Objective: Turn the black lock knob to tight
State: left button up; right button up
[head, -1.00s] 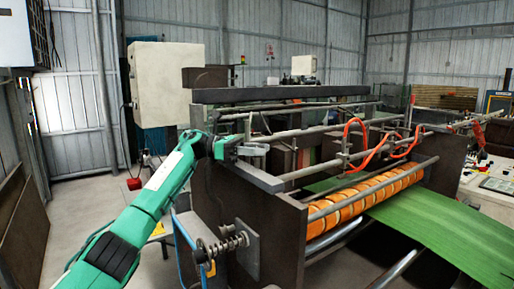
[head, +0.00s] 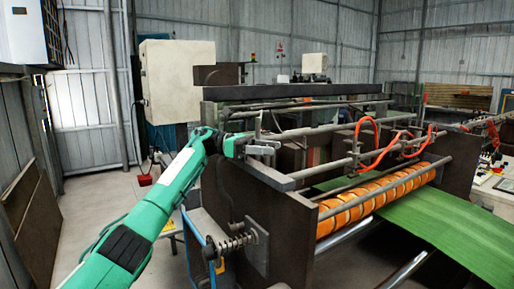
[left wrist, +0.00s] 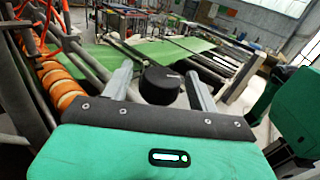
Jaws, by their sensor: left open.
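The black lock knob (left wrist: 160,86) shows in the left wrist view as a short round black cylinder with a small light mark on its top. It stands in line with the gap between the two grey fingers of my left gripper (left wrist: 159,84). The fingers are apart, one on each side of it; whether either touches it I cannot tell. In the head view my left gripper (head: 268,146) is at the near left end of the machine's upper frame, and I cannot make out the knob there. My right gripper is in neither view.
Orange rollers (head: 375,200) and a green sheet (head: 440,225) lie to the right of the gripper. Grey bars and orange-red hoses (head: 372,140) run across the machine top. A dark side plate (head: 265,215) with a spring stands below. Open floor lies at left.

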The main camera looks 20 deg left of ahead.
pick_arm(q)
jog(key=a+b, duration=0.2)
jog(key=a, duration=1.1)
jog(key=shift+s+a, duration=0.3)
